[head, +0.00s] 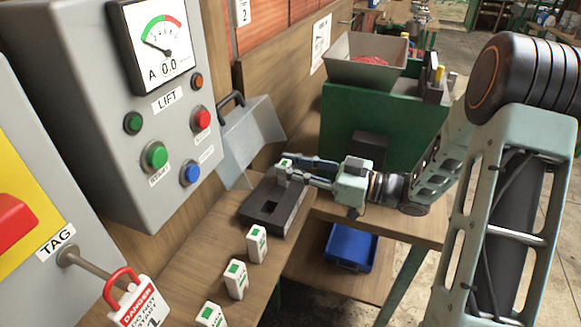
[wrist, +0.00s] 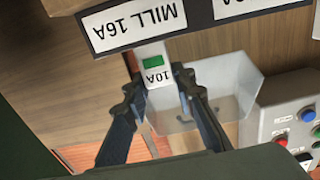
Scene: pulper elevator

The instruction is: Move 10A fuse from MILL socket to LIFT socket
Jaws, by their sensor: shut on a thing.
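My gripper (head: 294,171) is shut on a white fuse (head: 283,174) with a green mark, at the far end of the black socket block (head: 257,217). In the wrist view, the fuse (wrist: 157,76) reads 10A and sits between my two fingers, close to the block's MILL 16A label (wrist: 135,24). I cannot tell whether its base is in the MILL socket or just above it. A dark square opening (head: 270,207) shows nearer the middle of the block, with no fuse in it. A second label on the block is cut off in the wrist view.
Several white-and-green fuses stand on the bench, such as this one (head: 256,244). The LIFT panel (head: 166,100) hangs on the left, with a red padlock and danger tag (head: 135,300) below. A blue bin (head: 350,247) is below.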

